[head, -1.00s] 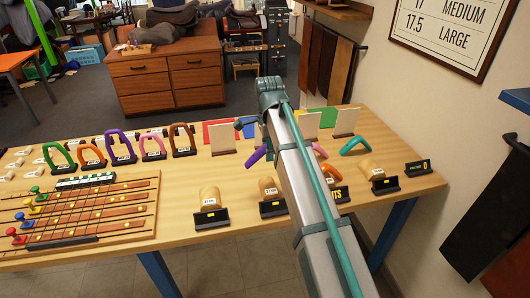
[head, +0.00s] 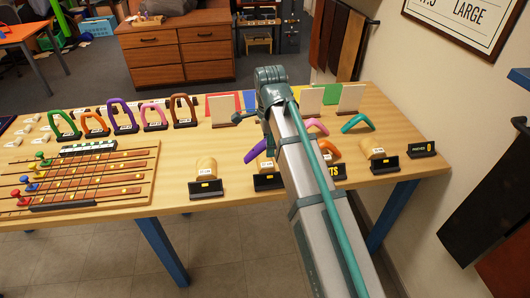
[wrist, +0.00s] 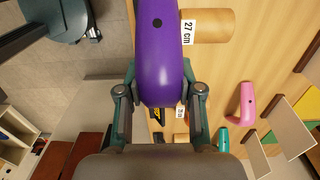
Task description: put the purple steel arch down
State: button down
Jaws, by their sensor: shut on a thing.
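A purple arch (wrist: 160,55) is held in my gripper (wrist: 160,82), with a finger on each side of it in the wrist view. In the head view only a slanting end of this purple arch (head: 254,151) shows left of my arm; my gripper is hidden behind the arm. In the wrist view the arch lies beside a wooden cylinder labelled 27 cm (wrist: 212,26); I cannot tell whether they touch. The arch's far end is cut off by the picture edge. A second purple arch (head: 122,116) stands in the row at the left.
Green (head: 63,126), orange (head: 95,124), pink and brown arches stand in that row. A wooden cylinder (head: 206,168) has a black label stand before it. Pink and teal (head: 358,123) arches lie right of my arm. Upright boards (head: 224,107) stand behind. A stringed board (head: 85,175) fills the left front.

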jog(key=p, duration=0.2)
send_over(265, 158)
jog(key=f, duration=0.6)
jog(key=shift+s+d+f, duration=0.1)
jog(key=shift+s+f, duration=0.1)
jog(key=shift+f, duration=0.1)
jog(key=shift+w+f+p, duration=0.15)
jog(key=shift+f, duration=0.8)
jog(key=shift+w+f+p, duration=0.1)
jog(key=shift+f+p, duration=0.05)
jog(key=shift+f, duration=0.75)
jog(key=shift+s+f, duration=0.1)
jog(key=shift+f, duration=0.3)
jog(key=shift+s+f, duration=0.2)
jog(key=shift+f, duration=0.05)
jog(key=c, duration=1)
grip_release()
jog(key=shift+f, duration=0.1)
jog(key=shift+o, duration=1.3)
jog(key=shift+w+f, duration=0.15)
jog(key=shift+w+r, duration=0.1)
jog(key=shift+r, duration=0.2)
